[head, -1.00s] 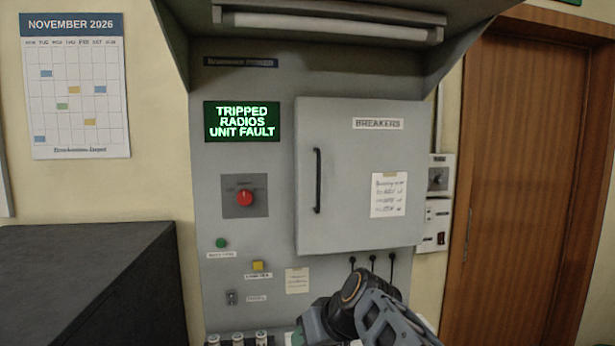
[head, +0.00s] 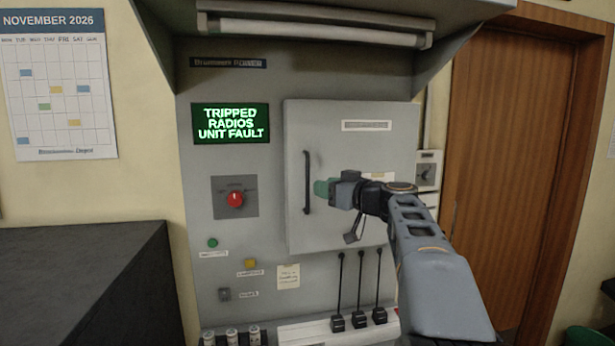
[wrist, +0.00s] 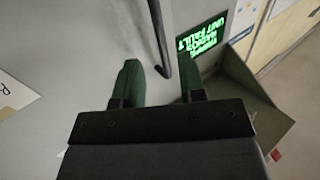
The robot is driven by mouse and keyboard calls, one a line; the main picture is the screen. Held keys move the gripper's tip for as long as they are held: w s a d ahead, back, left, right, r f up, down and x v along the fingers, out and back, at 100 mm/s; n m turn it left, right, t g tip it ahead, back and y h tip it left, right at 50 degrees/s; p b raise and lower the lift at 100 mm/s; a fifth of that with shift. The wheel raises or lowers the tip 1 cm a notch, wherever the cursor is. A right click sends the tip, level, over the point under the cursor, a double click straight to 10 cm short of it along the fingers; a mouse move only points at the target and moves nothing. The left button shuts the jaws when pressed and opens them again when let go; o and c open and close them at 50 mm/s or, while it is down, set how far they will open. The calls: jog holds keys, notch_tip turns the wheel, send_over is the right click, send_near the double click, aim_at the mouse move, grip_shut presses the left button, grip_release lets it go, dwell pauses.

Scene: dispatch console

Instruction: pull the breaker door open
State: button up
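The grey breaker door (head: 340,135) is shut on the console front. Its dark vertical bar handle (head: 307,182) is near the door's left edge. My gripper (head: 321,188), with green fingers, is just right of the handle in the head view. In the wrist view, my gripper (wrist: 162,82) is open, its two fingers apart. The handle (wrist: 160,38) shows there between and beyond the fingertips, its near end close to them. I cannot tell whether a finger touches it. My arm hides the door's lower right part.
A lit green display (head: 231,123) and a red knob (head: 235,199) are left of the door. Several black cables with plugs (head: 359,318) hang below it. A lamp hood (head: 320,30) juts out above. A dark cabinet (head: 80,280) stands at left.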

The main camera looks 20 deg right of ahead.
jog(key=p, duration=0.3)
send_over(308, 209)
jog(key=shift+w+d, duration=0.1)
jog(key=shift+w, duration=0.25)
jog(key=shift+c, duration=0.3)
grip_shut()
jog(key=shift+b, duration=0.3)
